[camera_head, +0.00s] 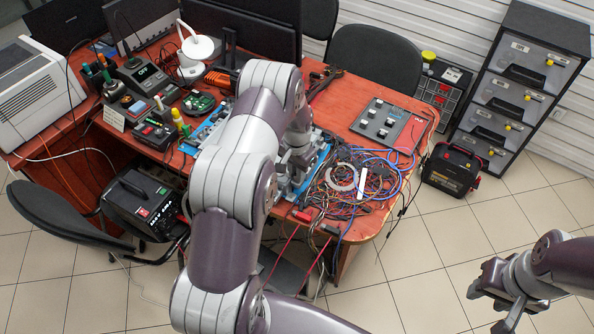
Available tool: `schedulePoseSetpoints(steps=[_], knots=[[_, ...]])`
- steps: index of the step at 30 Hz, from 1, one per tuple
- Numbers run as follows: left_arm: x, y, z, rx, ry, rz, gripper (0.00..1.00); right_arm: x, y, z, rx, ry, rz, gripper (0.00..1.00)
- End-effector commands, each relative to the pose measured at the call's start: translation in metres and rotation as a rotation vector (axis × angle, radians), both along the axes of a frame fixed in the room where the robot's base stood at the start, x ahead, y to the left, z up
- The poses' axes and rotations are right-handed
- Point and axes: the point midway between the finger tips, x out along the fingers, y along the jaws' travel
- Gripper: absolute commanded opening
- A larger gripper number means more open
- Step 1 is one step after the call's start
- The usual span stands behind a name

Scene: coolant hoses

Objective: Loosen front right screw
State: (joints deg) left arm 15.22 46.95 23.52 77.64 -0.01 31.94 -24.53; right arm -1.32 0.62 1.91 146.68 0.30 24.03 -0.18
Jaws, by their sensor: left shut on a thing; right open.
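My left gripper (290,172) is over the front of the red-brown table, at the blue fixture (316,165). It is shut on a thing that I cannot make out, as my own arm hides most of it. The blue fixture shows on both sides of my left arm, and its middle is hidden. The front right screw cannot be made out at this size. My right gripper (507,300) is open and empty, above the tiled floor at the lower right, well apart from the table.
Tangled cables and a white ring (343,178) lie right of the fixture. A grey panel (388,126) lies at the table's right. Tools and a soldering station (143,75) crowd the left. A drawer cabinet (520,80) and black case (452,168) stand right; floor between is free.

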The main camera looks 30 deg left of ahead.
Motion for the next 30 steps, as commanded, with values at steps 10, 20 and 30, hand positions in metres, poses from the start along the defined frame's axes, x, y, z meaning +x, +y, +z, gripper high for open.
schedulePoseSetpoints(steps=[10,20,30], knots=[[0.001,0.0,0.0,0.001,-0.003,0.273,0.0,0.0,0.0,-0.006,0.0,0.0,0.0,0.43],[0.001,0.0,0.0,0.0,-0.003,0.587,0.0,0.0,0.0,-0.009,0.0,0.0,0.0,0.43],[0.002,0.0,0.001,-0.001,-0.005,0.91,0.0,0.0,0.0,-0.013,0.0,0.0,0.0,0.43]])
